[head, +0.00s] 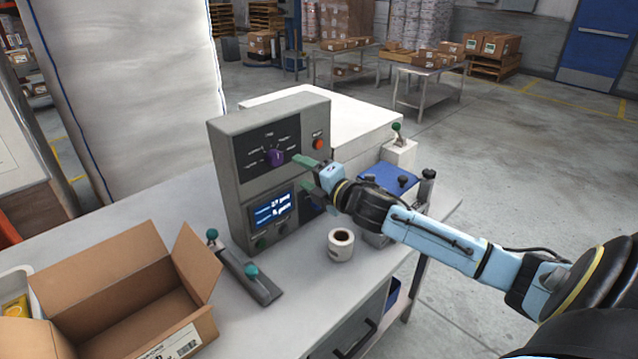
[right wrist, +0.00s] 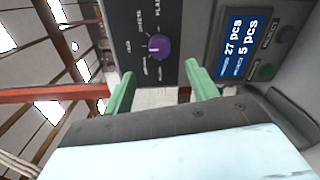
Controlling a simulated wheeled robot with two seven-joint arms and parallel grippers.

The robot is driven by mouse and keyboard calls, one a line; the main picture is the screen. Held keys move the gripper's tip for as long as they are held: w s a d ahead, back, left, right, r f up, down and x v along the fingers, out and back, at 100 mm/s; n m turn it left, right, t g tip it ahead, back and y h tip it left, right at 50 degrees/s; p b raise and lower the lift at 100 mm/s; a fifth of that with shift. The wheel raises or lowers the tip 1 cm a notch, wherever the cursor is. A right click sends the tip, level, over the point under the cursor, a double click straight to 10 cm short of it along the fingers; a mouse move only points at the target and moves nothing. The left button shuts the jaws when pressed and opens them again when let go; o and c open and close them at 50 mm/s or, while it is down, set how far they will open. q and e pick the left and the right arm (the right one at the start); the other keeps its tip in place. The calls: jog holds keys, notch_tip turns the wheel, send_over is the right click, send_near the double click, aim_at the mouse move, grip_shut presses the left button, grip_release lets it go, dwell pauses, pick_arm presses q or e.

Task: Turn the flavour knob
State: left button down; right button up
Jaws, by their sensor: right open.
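The flavour knob is a purple knob (head: 275,157) on the dark upper panel of a grey control box (head: 229,180), with white labels around it. It also shows in the right wrist view (right wrist: 158,47), above and between the fingertips in the picture. My right gripper (head: 303,173) has green fingers and is open, in front of the box and to the right of the knob. In the right wrist view its fingers (right wrist: 161,80) stand apart with nothing between them. The gripper does not touch the knob. My left gripper is out of view.
A red button (head: 318,143) is right of the knob, and a lit display (head: 272,211) is below it. An open cardboard box (head: 130,290), a green-knobbed sealer (head: 248,273) and a label roll (head: 341,243) stand on the bench. A blue-topped device (head: 388,179) is behind my right arm.

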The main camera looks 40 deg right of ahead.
jog(key=shift+s+d+r, duration=0.15)
jog(key=shift+s, duration=2)
